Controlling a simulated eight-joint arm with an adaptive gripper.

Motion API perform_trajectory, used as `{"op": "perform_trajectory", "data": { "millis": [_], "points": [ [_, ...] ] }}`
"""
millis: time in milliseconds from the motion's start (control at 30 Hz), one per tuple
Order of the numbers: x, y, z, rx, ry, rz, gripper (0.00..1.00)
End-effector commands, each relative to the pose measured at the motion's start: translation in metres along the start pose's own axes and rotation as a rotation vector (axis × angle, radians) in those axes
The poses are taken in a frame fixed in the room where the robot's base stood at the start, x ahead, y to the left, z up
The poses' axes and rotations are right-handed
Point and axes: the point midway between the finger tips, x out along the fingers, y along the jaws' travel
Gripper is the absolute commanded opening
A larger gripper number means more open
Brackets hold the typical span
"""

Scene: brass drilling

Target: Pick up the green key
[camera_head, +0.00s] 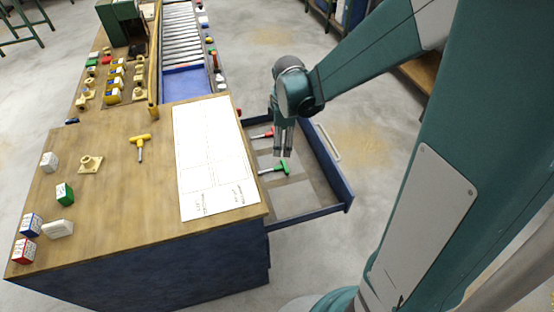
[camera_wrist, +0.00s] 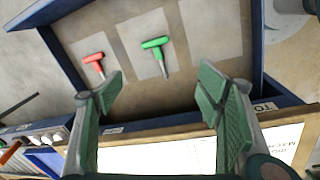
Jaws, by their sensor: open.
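The green key (camera_head: 274,169) is a T-handled tool lying flat in the open drawer (camera_head: 310,212), beside the bench. In the wrist view the green key (camera_wrist: 156,50) lies on a light grey patch, with its handle toward the top and its shaft pointing down. A red key (camera_head: 262,134) lies in the same drawer; in the wrist view the red key (camera_wrist: 95,62) is left of the green one. My gripper (camera_head: 283,154) hangs over the drawer, fingers pointing down. In the wrist view my gripper (camera_wrist: 160,95) is open and empty, its fingers apart from the green key.
The wooden bench (camera_head: 115,205) carries a white paper sheet (camera_head: 212,160), a yellow key (camera_head: 141,142), small labelled boxes and brass parts. The drawer's blue walls surround the keys. A light grey patch right of the green key is empty.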

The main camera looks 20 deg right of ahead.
Motion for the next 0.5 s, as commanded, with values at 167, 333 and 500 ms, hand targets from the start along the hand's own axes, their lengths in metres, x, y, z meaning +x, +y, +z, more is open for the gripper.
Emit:
{"op": "perform_trajectory", "data": {
  "millis": [167,333,500],
  "points": [
    [0.036,0.008,-0.002,-0.092,-0.01,-0.035,0.66],
    [0.07,0.013,-0.002,-0.183,-0.017,-0.071,0.66],
    [0.1,0.016,-0.002,-0.264,-0.02,-0.103,0.66]
  ]
}}
